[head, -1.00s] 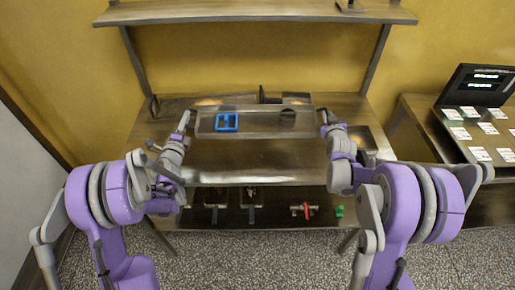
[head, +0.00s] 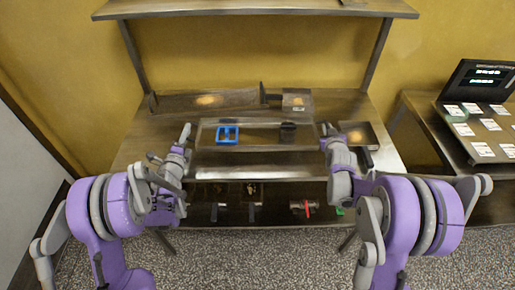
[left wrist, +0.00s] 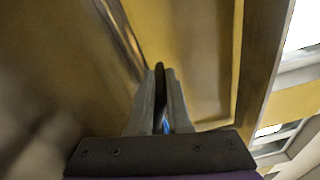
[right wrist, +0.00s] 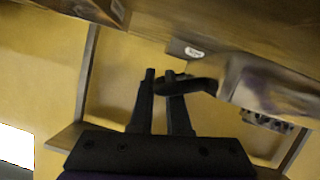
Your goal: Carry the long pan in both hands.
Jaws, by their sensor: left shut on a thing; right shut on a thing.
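The long pan (head: 235,147) is a shallow metal tray lying crosswise between my grippers in the head view. A blue open holder (head: 227,134) stands in its left part and a dark round cup (head: 288,132) in its right part. My left gripper (head: 187,132) is shut at the pan's left end; its grip is hard to make out in the left wrist view. My right gripper (head: 326,131) is shut at the right end, on a dark handle (right wrist: 192,86) in the right wrist view. The pan looks level; I cannot tell its height above the table.
A long metal tray (head: 185,104) and a smaller pan (head: 297,106) lie at the back of the table. Another pan (head: 358,132) is right of my right gripper. An upper shelf (head: 255,10) hangs overhead. A red-handled item (head: 306,208) lies on the lower shelf.

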